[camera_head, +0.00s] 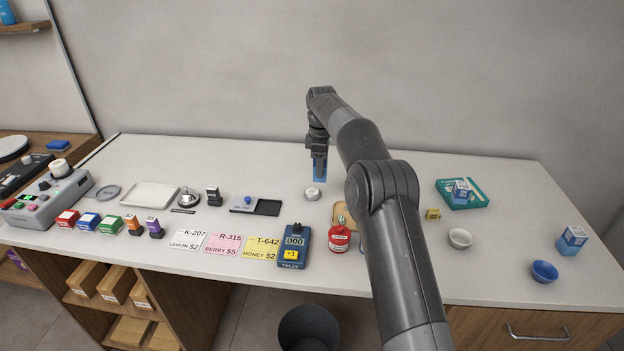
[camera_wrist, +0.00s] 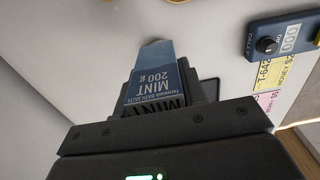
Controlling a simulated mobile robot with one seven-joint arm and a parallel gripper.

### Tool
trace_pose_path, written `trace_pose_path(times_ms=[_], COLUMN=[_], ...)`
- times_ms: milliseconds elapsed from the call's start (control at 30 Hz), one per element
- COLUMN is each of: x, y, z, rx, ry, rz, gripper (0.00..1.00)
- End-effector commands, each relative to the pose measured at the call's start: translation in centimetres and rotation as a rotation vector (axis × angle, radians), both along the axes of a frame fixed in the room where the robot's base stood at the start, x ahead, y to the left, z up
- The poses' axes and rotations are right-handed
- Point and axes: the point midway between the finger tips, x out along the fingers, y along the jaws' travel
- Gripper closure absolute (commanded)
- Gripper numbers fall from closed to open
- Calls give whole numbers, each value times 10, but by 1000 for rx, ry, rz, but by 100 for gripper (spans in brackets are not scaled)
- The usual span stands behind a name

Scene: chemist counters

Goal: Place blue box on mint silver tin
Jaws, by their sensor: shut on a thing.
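My gripper (camera_head: 319,153) is shut on a blue box (camera_head: 320,171) and holds it above the counter, near the back. In the wrist view the blue box (camera_wrist: 150,72) sits between the fingers, and its label reads MINT 200 g. A small round silver tin (camera_head: 312,194) stands on the counter just below and slightly left of the box in the head view. There is a visible gap between the box and the tin.
A black tray (camera_head: 266,207) lies left of the tin. A blue tally counter (camera_head: 294,246) and a red tin (camera_head: 340,239) stand in front. The wall is behind.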

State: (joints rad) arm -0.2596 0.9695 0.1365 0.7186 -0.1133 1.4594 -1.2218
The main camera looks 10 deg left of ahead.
Motion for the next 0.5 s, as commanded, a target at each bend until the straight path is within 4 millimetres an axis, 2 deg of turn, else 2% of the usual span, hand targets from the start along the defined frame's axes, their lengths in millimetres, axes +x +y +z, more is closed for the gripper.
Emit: trace_pose_path(times_ms=[33, 200, 367, 500], x=[2, 6, 6, 6], y=[10, 25, 27, 27], z=[-6, -15, -21, -40], rx=[0, 1, 0, 0], ry=[-1, -1, 0, 1], rz=[2, 1, -1, -1], gripper=[90, 90, 90, 90])
